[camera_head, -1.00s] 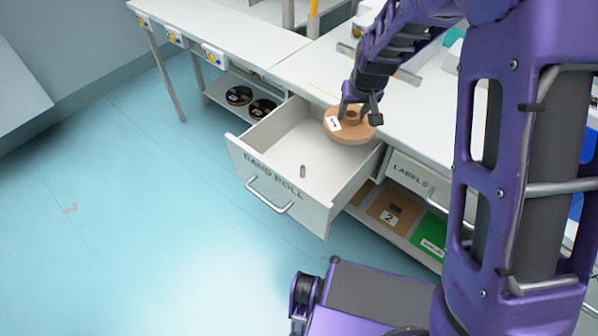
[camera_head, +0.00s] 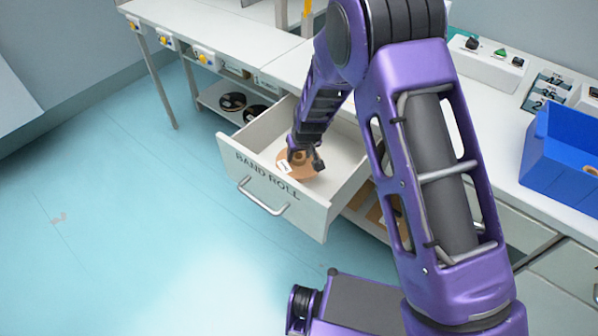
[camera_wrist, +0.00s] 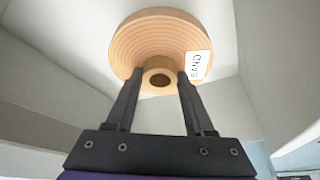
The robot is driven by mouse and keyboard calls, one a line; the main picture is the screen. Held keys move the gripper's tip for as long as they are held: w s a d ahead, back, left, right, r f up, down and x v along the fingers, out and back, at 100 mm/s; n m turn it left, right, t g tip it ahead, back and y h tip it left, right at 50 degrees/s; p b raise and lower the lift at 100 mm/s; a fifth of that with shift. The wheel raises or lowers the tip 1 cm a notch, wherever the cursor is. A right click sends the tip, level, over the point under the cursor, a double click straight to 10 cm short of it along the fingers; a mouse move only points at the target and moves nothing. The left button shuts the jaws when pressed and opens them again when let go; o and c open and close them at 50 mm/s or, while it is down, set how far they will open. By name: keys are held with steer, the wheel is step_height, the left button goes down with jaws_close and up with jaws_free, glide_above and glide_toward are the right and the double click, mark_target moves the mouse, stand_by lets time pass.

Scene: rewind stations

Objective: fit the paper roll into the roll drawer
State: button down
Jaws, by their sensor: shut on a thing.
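The brown paper roll (camera_head: 304,172) with a white label is inside the open drawer, close behind its front panel. My gripper (camera_head: 303,157) is shut on the roll's raised core. The wrist view shows the roll (camera_wrist: 140,42) beyond the two fingers, which close on the core from both sides (camera_wrist: 158,80). The open roll drawer (camera_head: 262,183) has "BAND ROLL" on its front. The peg seen earlier on the drawer floor is hidden now. I cannot tell whether the roll rests on the floor or hangs just above it.
The worktop (camera_head: 500,135) runs along the right and back. A blue bin (camera_head: 565,165) stands on it at the far right. Black reels (camera_head: 233,101) lie on a low shelf behind the drawer. The floor (camera_head: 110,220) at the left is clear.

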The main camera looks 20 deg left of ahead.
mark_target(300, 164)
steer(key=shift+f+b, duration=0.35)
steer(key=shift+f, duration=2.3)
steer(key=shift+f, duration=0.2)
steer(key=shift+c, duration=1.4)
jaws_free()
steer(key=shift+r, duration=0.15)
steer(key=shift+s+d+r, duration=0.1)
steer(key=shift+r, duration=0.3)
steer(key=p+v, duration=0.2)
steer(key=v, duration=0.9)
steer(key=shift+s+d, duration=0.1)
steer(key=shift+s, duration=0.05)
steer(key=shift+r, duration=0.1)
